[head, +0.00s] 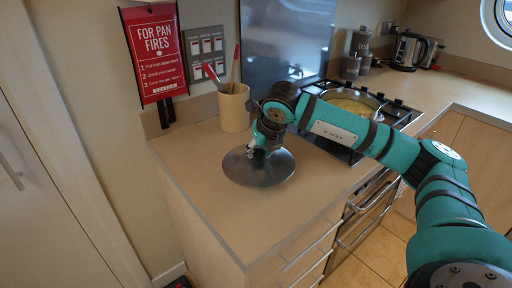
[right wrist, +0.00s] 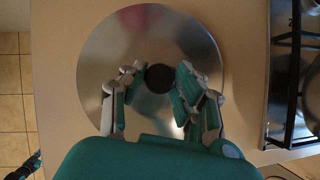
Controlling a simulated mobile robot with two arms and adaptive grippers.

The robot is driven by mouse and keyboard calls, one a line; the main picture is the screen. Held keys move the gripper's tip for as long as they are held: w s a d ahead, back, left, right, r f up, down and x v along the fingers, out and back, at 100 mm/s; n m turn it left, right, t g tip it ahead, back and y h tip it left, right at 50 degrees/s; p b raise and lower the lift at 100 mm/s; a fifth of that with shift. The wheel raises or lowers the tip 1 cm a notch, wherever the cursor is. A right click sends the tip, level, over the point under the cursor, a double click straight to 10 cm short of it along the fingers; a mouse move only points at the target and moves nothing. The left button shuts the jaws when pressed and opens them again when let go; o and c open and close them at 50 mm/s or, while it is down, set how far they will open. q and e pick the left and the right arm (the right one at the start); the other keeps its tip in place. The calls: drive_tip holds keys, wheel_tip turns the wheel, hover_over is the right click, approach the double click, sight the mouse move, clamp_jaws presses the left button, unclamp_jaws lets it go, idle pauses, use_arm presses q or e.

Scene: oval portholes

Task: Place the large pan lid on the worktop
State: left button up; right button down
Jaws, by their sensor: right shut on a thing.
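The large pan lid (head: 275,172) is a round, shiny metal disc with a dark knob. It is level over the left part of the wooden worktop (head: 215,225); I cannot tell if it touches or hangs just above. My right gripper (head: 258,150) is shut on its knob from above. In the right wrist view, the fingers of my right gripper (right wrist: 158,85) stand on both sides of the dark knob, and the lid (right wrist: 150,25) spreads around them. A small teal and dark part of mine at the lower left of that view seems to be my left gripper (right wrist: 28,167); its fingers are unclear.
A utensil pot (head: 234,108) stands behind the lid. The hob (head: 335,148) with a filled pan (head: 352,103) is to the right. A kettle (head: 408,50) and canisters stand farther back. The worktop in front of the lid is clear up to its edge.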

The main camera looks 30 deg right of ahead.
sight(257, 151)
drive_tip(key=w, duration=0.1)
drive_tip(key=w+d, duration=0.1)
drive_tip(key=w, duration=0.1)
drive_tip(key=shift+w+d+f+p, duration=0.1)
drive_tip(key=shift+w+d+p, duration=0.25)
drive_tip(key=shift+w, duration=0.05)
drive_tip(key=shift+f, duration=0.15)
wheel_tip(257, 151, down, 2)
drive_tip(key=shift+d+f+p, duration=0.1)
drive_tip(key=shift+f+p, duration=0.05)
drive_tip(key=shift+p, duration=0.3)
drive_tip(key=shift+w+f, duration=0.1)
drive_tip(key=shift+f, duration=0.4)
use_arm(q)
drive_tip(key=shift+w+r, duration=0.8)
drive_tip(key=shift+r, duration=0.3)
use_arm(e)
drive_tip(key=c, duration=1)
unclamp_jaws()
drive_tip(key=shift+o, duration=0.2)
use_arm(q)
wheel_tip(257, 151, down, 2)
drive_tip(key=shift+w+f+b, duration=0.1)
drive_tip(key=shift+b, duration=0.95)
use_arm(e)
drive_tip(key=v, duration=1.2)
